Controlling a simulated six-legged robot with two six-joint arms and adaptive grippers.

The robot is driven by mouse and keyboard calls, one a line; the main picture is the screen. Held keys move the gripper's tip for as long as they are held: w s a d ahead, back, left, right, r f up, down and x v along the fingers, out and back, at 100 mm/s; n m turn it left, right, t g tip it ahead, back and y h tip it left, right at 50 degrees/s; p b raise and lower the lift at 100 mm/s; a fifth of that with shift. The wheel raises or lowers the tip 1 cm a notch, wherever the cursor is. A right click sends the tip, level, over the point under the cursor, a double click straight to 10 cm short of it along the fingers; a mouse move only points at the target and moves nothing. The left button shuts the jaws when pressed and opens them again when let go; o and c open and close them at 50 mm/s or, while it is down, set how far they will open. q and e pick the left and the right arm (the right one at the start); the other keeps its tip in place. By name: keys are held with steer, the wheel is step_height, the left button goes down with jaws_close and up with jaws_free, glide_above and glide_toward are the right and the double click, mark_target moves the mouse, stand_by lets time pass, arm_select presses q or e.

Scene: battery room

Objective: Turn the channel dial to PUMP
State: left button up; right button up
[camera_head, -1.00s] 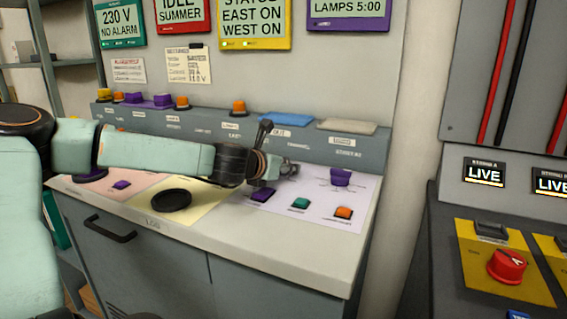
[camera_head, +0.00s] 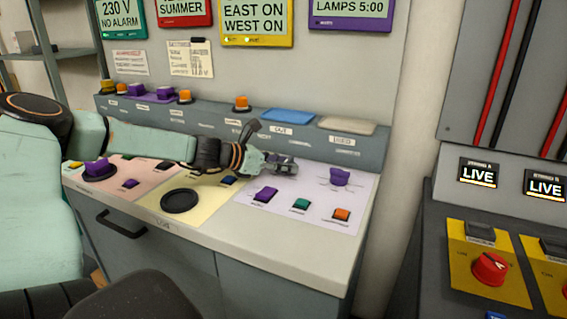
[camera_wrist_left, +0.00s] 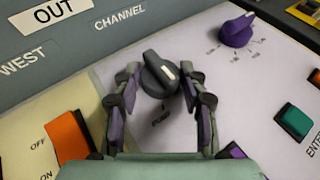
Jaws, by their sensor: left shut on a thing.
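The channel dial (camera_wrist_left: 160,72) is a dark round knob with a white pointer mark, below the printed word CHANNEL in the left wrist view. My left gripper (camera_wrist_left: 158,88) has its fingers on both sides of the dial and is shut on it. In the head view my left gripper (camera_head: 286,165) sits at the back of the pale lilac panel section and hides the dial. My right gripper does not show.
A purple dial (camera_head: 340,178) is to the right of the gripper. Purple (camera_head: 265,194), green (camera_head: 301,204) and orange (camera_head: 341,215) buttons lie in front. A raised ledge (camera_head: 330,143) runs behind. A red rotary switch (camera_head: 490,268) is on the right cabinet.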

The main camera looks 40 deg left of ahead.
arm_select(q)
steer(key=shift+a+f+m+g+h+b, duration=0.15)
steer(key=shift+m+h+b, duration=0.15)
steer(key=shift+m+h, duration=0.1)
steer(key=shift+a+f+m+g+h+b, duration=0.1)
steer(key=shift+m+g+h+b, duration=0.05)
steer(key=shift+m+h+b, duration=0.2)
steer(key=m+h+b, duration=0.1)
steer(key=m+g+h+b, duration=0.1)
steer(key=b, duration=0.1)
steer(key=shift+w+a+m+h, duration=0.15)
steer(key=shift+w+m+h, duration=0.1)
steer(key=shift+m, duration=0.1)
steer(key=shift+m+g+h+b, duration=0.5)
steer(key=shift+g+h+b, duration=0.15)
steer(key=shift+b, duration=0.5)
steer(key=shift+r+m+g+h+b, duration=0.25)
steer(key=shift+m+g+b, duration=0.1)
steer(key=shift+m+b, duration=0.1)
steer(key=o, duration=1.1)
steer(key=shift+o, duration=0.2)
